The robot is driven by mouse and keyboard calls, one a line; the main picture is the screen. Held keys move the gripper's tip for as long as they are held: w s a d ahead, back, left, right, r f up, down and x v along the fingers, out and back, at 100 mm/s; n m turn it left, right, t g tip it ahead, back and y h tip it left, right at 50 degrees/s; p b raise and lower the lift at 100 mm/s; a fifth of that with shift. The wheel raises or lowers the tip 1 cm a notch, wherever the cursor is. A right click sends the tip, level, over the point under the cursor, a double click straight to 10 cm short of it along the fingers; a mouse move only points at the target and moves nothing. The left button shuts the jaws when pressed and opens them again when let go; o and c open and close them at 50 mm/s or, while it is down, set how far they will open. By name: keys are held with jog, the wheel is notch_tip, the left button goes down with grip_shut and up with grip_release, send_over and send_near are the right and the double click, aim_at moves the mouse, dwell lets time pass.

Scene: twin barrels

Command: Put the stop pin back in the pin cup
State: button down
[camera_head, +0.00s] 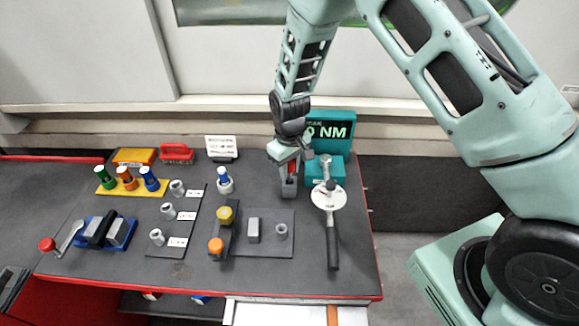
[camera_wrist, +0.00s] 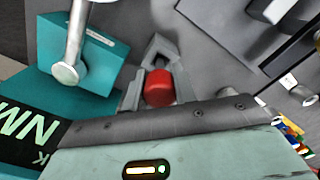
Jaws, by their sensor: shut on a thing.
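My gripper (camera_head: 289,182) is near the back right of the dark bench, just left of the teal box. In the wrist view its grey fingers (camera_wrist: 156,52) are shut around a red-headed piece (camera_wrist: 159,88), which looks like the stop pin. The pin's lower part is hidden between the fingers. A light grey cup (camera_head: 225,187) stands to the left of my gripper with a blue-topped piece in it; I cannot tell for certain that it is the pin cup.
The teal box (camera_head: 318,177) and a torque display (camera_head: 333,131) stand close right of my gripper. A wrench with a round white dial (camera_head: 328,196) lies in front. A yellow rack (camera_head: 132,187), grey sockets (camera_head: 168,211) and a grey fixture plate (camera_head: 270,247) occupy the left and middle.

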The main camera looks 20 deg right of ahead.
jog(key=shift+f+b, duration=0.8)
jog(key=shift+f, duration=0.55)
jog(key=c, duration=1)
grip_release()
jog(key=shift+c, duration=0.2)
notch_tip(320, 180, up, 17)
jog(key=b, duration=0.1)
jog(key=shift+r+b, duration=0.2)
jog(key=shift+b, duration=0.2)
